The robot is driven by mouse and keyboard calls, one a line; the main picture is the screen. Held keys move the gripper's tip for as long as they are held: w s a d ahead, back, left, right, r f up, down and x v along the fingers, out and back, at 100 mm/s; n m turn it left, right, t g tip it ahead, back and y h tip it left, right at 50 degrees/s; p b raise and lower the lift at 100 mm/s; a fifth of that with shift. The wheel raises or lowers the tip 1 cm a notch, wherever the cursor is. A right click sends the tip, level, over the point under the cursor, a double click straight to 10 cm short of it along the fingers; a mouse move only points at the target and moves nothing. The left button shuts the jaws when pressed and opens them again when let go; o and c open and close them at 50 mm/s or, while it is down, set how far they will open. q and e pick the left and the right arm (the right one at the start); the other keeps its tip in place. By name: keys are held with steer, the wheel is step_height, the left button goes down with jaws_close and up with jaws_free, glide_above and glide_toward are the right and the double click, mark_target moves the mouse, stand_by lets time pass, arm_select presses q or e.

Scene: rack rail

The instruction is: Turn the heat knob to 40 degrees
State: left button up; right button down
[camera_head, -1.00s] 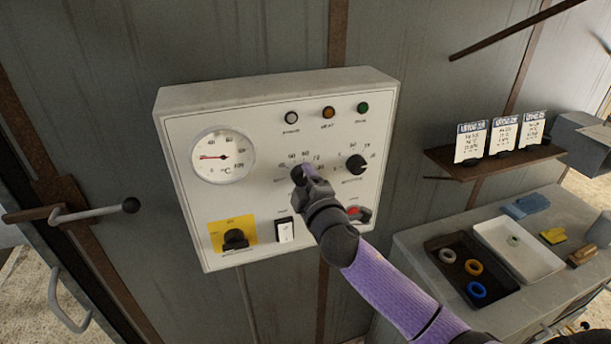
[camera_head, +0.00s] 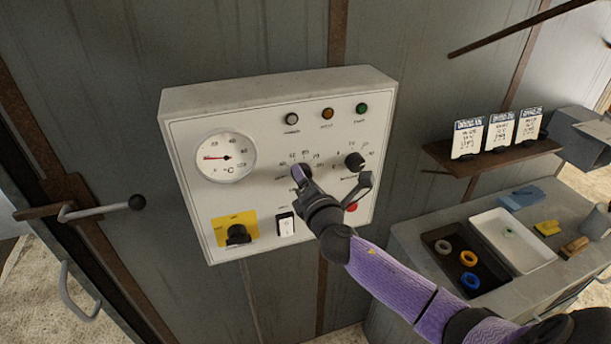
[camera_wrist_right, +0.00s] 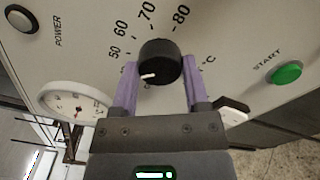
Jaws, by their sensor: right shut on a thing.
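The heat knob (camera_wrist_right: 160,62) is black and round, with a short white mark on its face. In the right wrist view the mark lies left of centre and points left and slightly down, below the printed 50. Numbers 50 to 80 run around the knob; the low end of the scale is out of sight there. My right gripper (camera_wrist_right: 160,72) is shut on the knob, a purple finger on each side. In the head view the right gripper (camera_head: 301,176) covers most of the knob on the white control panel (camera_head: 262,195). My left gripper is not in view.
The panel has a round gauge (camera_head: 226,157), a second black knob (camera_head: 355,161), a yellow-plated switch (camera_head: 238,233), a white rocker (camera_head: 286,226) and a red button (camera_head: 351,207). A bench with a white tray (camera_head: 540,262) stands right. A door handle (camera_head: 100,209) is left.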

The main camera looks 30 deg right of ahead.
steer(key=shift+n, duration=0.9)
steer(key=shift+f, duration=0.1)
steer(key=shift+c, duration=0.4)
jaws_free()
steer(key=v, duration=1)
steer(key=shift+d, duration=0.1)
